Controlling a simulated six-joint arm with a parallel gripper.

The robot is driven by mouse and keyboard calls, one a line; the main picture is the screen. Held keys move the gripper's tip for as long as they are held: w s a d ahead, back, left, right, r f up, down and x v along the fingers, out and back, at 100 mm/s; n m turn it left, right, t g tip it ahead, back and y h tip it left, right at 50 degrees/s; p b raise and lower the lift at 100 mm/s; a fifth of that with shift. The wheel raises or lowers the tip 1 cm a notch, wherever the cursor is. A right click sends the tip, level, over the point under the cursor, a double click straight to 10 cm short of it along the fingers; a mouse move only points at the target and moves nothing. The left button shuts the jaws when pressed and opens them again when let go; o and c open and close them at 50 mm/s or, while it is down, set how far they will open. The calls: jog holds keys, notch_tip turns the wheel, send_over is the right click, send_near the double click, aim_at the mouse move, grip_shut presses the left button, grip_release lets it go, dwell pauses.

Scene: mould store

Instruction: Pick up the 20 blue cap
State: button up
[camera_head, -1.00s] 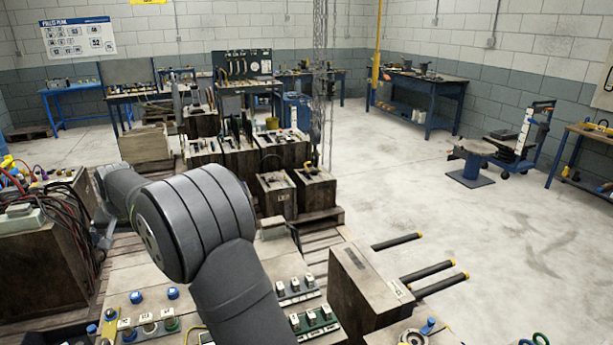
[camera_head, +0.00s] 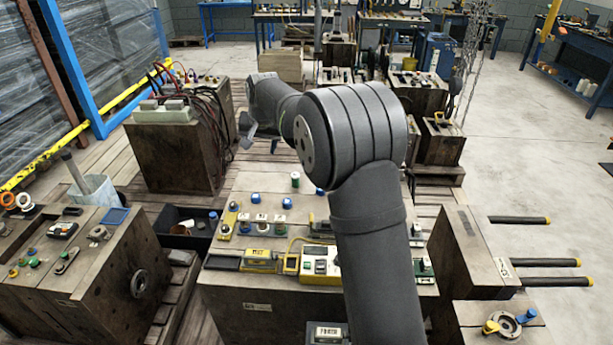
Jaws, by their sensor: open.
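My gripper (camera_head: 258,132) is at the far end of my arm, beyond and above the caps. It appears open and empty, small and partly blurred into the background. My arm hides the block's right part.
A yellow-edged meter (camera_head: 320,265) lies at the block's front edge. A wooden crate with cables (camera_head: 180,150) stands back left. A block with knobs (camera_head: 75,255) is front left, with a dark bin (camera_head: 175,215) between. Black bars (camera_head: 545,262) jut out at the right.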

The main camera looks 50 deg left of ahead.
jog(key=w+a+f+n+g, duration=0.1)
jog(key=w+a+f+n, duration=0.2)
jog(key=f, duration=0.4)
jog(key=a+f+n, duration=0.3)
jog(key=f+n, duration=0.2)
jog(key=f, duration=0.1)
send_over(256, 197)
jog(key=d, duration=0.2)
notch_tip(256, 197, down, 11)
jog(key=shift+r, duration=0.2)
jog(key=shift+x, duration=2.95)
jog(key=shift+d, duration=0.15)
jog(key=c, duration=1)
